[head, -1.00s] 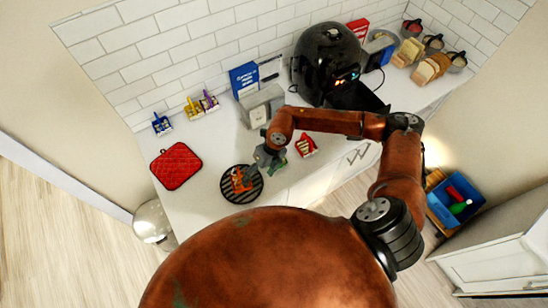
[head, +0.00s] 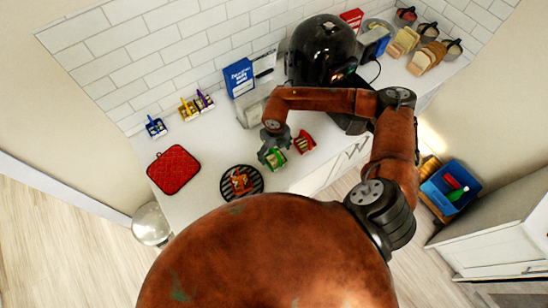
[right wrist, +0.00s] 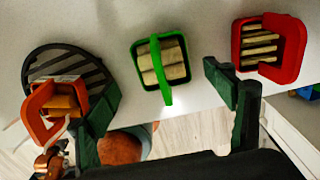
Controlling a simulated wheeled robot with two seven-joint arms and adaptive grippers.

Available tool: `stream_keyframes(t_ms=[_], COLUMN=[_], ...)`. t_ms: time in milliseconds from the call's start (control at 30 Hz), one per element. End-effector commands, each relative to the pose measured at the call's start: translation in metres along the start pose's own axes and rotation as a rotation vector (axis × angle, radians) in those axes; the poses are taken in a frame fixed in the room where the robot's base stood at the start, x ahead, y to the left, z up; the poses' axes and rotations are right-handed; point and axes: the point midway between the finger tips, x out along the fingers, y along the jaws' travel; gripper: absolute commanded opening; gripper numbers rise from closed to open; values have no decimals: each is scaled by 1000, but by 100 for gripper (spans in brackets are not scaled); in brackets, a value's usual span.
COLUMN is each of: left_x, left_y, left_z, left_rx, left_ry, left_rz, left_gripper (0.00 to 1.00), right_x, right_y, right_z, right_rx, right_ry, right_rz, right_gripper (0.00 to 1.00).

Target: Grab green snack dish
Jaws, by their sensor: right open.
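The green snack dish (right wrist: 137,68) holds tan pieces and has a green handle across its front; in the right wrist view it sits upright on the white counter. It also shows in the head view (head: 276,159), partly hidden by the gripper. My right gripper (right wrist: 165,120) is open and empty. Its two dark green fingers stand apart, one to the left and one to the right of the dish in the picture. In the head view the right gripper (head: 270,151) is just above the dish. My left gripper is in neither view.
A red snack dish (right wrist: 268,47) stands close on the right. An orange dish (right wrist: 52,107) sits on a round black striped trivet (right wrist: 80,62) to the left. A red pot holder (head: 174,170) lies farther left. A black appliance (head: 322,50) stands behind.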

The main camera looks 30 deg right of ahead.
Motion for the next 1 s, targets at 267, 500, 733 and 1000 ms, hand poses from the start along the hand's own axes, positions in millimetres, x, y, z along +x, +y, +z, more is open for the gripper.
stream_keyframes(t_ms=[267, 500, 733, 1000], left_x=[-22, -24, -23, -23], left_y=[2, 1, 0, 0], left_z=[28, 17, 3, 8], left_rx=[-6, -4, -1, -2], left_ry=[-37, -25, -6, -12], left_rz=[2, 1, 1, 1], left_gripper=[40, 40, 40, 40], right_x=[34, 53, 54, 53], right_y=[-3, -2, -2, -2], right_z=[2, 3, 4, 4], right_rx=[3, -1, -3, -2], right_ry=[3, -2, -2, -2], right_rz=[0, 2, 2, 2], right_gripper=[77, 77, 73, 54])
